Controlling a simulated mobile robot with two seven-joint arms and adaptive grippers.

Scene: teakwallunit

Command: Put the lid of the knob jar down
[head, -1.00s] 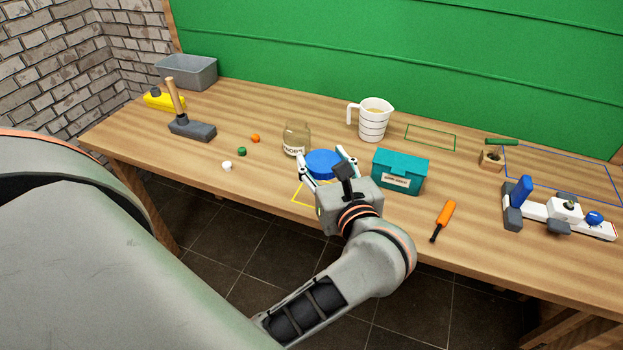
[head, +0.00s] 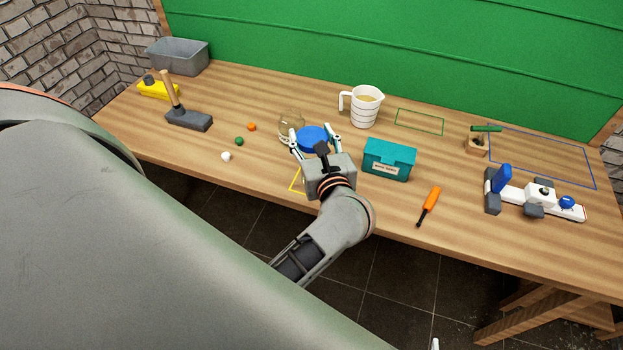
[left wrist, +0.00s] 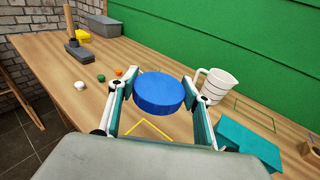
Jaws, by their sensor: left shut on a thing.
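The round blue lid (head: 312,139) is between the fingers of my left gripper (head: 315,146), which is shut on it. The left wrist view shows the lid (left wrist: 159,93) gripped at its sides, apparently above the table. A yellow outline (head: 295,182) on the table lies below and left of the gripper, partly hidden.
A teal box (head: 389,160) stands close right of the gripper, with a white measuring jug (head: 363,107) behind. An orange screwdriver (head: 429,205) lies further right. Small knobs (head: 239,141) and a mallet (head: 187,119) are left. Bare wooden table (head: 330,92) shows at the back.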

